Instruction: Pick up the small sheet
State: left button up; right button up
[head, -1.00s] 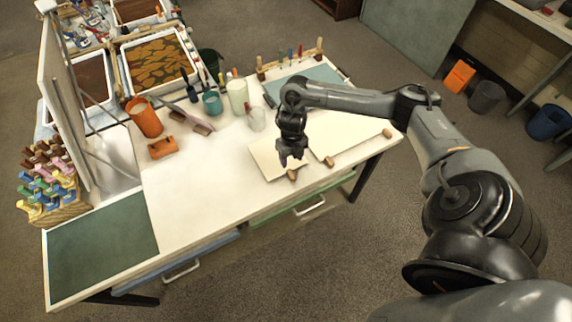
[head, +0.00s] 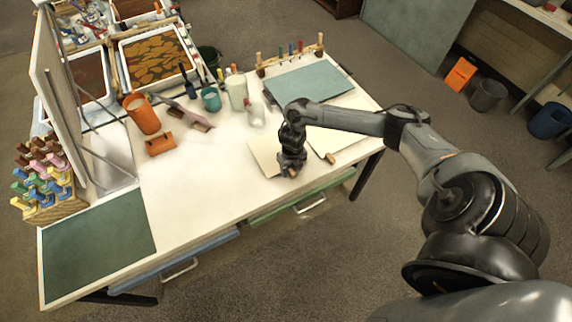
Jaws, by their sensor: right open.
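The small cream sheet (head: 262,152) lies flat near the table's front edge, partly hidden by my right arm. My right gripper (head: 291,170) is open, pointing down over the sheet's front right part. A small wooden block shows only in part at the fingertips. Whether the fingers touch it or the sheet I cannot tell. A larger cream sheet (head: 325,138) lies just to the right, with a wooden block (head: 330,158) at its front left corner. My left gripper is out of view.
A blue-grey board (head: 308,84) lies behind my right arm, in front of a tool rack (head: 290,58). A glass (head: 256,116), a teal cup (head: 211,99) and an orange cup (head: 142,114) stand further left. The table's middle (head: 200,190) is clear.

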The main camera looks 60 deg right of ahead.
jog(key=shift+f, duration=0.1)
grip_shut()
dwell(0.5)
